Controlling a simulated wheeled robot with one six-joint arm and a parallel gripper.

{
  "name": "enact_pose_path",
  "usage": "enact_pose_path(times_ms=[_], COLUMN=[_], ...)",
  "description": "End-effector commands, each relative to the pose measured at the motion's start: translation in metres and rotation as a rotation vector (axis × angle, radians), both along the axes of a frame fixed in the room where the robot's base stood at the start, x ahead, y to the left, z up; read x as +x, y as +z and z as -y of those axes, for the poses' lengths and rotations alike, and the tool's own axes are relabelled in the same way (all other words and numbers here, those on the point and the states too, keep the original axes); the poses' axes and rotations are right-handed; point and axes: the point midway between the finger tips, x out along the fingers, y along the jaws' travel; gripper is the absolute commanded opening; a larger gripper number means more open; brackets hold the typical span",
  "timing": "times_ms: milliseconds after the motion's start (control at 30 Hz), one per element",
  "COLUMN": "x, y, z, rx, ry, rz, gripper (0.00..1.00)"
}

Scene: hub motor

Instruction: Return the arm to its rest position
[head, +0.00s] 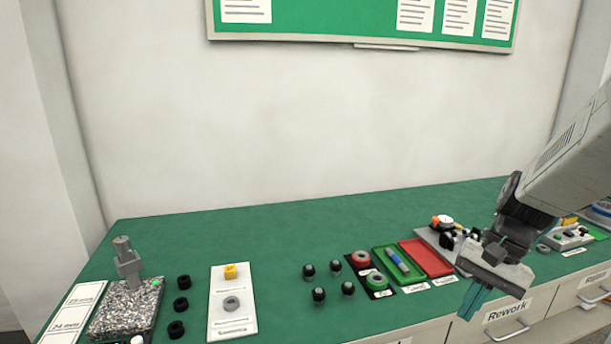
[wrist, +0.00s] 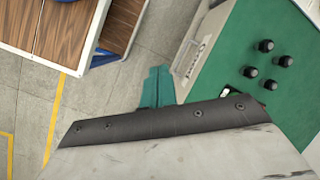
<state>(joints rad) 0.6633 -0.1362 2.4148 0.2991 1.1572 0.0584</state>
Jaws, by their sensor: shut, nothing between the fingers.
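My gripper (head: 474,300) is at the right of the head view, in front of the bench's front edge and above the drawer fronts. Its teal fingers lie together, shut and empty. In the wrist view the shut fingers (wrist: 157,87) point past the bench corner toward the floor. My arm comes in from the right edge of the head view. Nothing touches the fingers in either view.
The green bench (head: 330,215) holds a grey granite stand (head: 125,300), a white plate (head: 232,310), several black knobs (head: 319,294), a green tray (head: 386,253) and a red tray (head: 428,258). A wooden-topped cart (wrist: 60,35) stands across the floor.

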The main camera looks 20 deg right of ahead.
Motion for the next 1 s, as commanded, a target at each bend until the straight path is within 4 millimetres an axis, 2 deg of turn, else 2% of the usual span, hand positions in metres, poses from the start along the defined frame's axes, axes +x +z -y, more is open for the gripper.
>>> enact_pose_path(times_ms=[33, 100, 300, 500, 700, 1000], x=[-0.008, -0.020, -0.053, -0.070, -0.072, -0.072], y=[0.012, 0.024, 0.054, 0.076, 0.086, 0.086], z=[-0.018, -0.036, -0.078, -0.112, -0.128, -0.129], rx=[-0.048, -0.110, -0.284, -0.384, -0.396, -0.396], ry=[0.109, 0.245, 0.577, 0.776, 0.849, 0.852], rz=[0.015, 0.029, 0.105, 0.249, 0.315, 0.315], gripper=[0.00, 0.00, 0.00, 0.00, 0.00, 0.00])
